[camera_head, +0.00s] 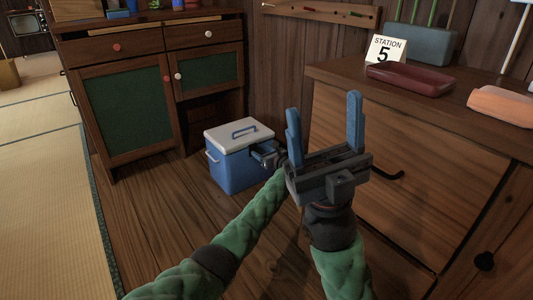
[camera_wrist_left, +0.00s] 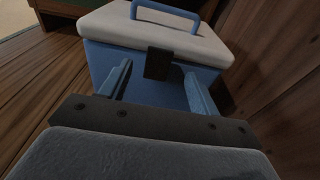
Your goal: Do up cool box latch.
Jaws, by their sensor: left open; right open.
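The cool box (camera_head: 232,172) is blue with a white lid (camera_head: 228,134) and a blue top handle. It stands on the wooden floor, lid down. Its dark latch (camera_wrist_left: 158,64) hangs from the lid edge over the front face in the left wrist view; I cannot tell whether it is fastened. My left gripper (camera_head: 266,154) is at the box's front, open, its blue fingers on either side of the latch with gaps between. It hides the latch in the head view. My right gripper (camera_head: 323,120) is open and empty, fingers up, right of the box and apart from it.
A dark cabinet (camera_head: 125,110) with green panels stands behind and left of the box. A wooden drawer unit (camera_head: 400,155) is close on the right, with a red tray (camera_head: 409,79) and a station 5 sign (camera_head: 384,50) on top. Floor left of the box is clear.

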